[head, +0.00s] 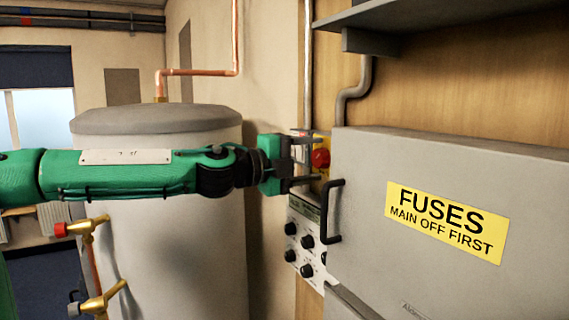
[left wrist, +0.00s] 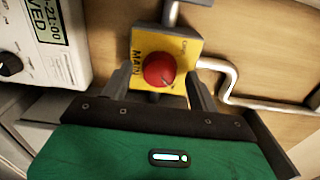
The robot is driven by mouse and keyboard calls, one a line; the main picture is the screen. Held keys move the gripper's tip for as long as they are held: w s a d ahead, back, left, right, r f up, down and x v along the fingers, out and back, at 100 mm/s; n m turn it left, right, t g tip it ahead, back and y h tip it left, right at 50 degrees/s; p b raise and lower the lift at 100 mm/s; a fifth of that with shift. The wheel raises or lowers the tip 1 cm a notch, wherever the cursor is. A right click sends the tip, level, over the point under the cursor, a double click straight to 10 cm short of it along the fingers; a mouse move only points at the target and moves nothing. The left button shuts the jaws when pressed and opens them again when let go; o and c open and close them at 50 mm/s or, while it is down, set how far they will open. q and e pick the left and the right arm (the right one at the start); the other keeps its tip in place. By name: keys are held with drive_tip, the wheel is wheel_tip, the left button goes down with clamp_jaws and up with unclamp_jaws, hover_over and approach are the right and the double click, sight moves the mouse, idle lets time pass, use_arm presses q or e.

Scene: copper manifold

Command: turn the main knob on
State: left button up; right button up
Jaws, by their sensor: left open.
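The main knob (head: 320,158) is a round red knob on a yellow plate on the wall, left of the fuse cabinet. In the left wrist view the red knob (left wrist: 159,70) sits in the middle of its yellow plate (left wrist: 185,45), which reads "MAIN". My left gripper (head: 304,160) is open in front of the knob. Its two fingers (left wrist: 160,90) stand on either side of the knob in the left wrist view, with gaps visible. I cannot tell whether the fingertips reach around it. My right gripper is in neither view.
The grey fuse cabinet (head: 390,255) with its black handle (head: 334,212) stands close on the right. A panel with black knobs (head: 307,241) is below the main knob. A grey tank (head: 180,245) stands behind my left arm. A shelf (head: 400,22) overhangs above.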

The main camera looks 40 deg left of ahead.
use_arm(q)
drive_tip(key=b+v, duration=0.4)
drive_tip(key=v, duration=0.9)
drive_tip(key=shift+s+b, duration=0.2)
drive_tip(key=shift+b, duration=0.15)
drive_tip(key=shift+a, duration=0.1)
idle(0.7)
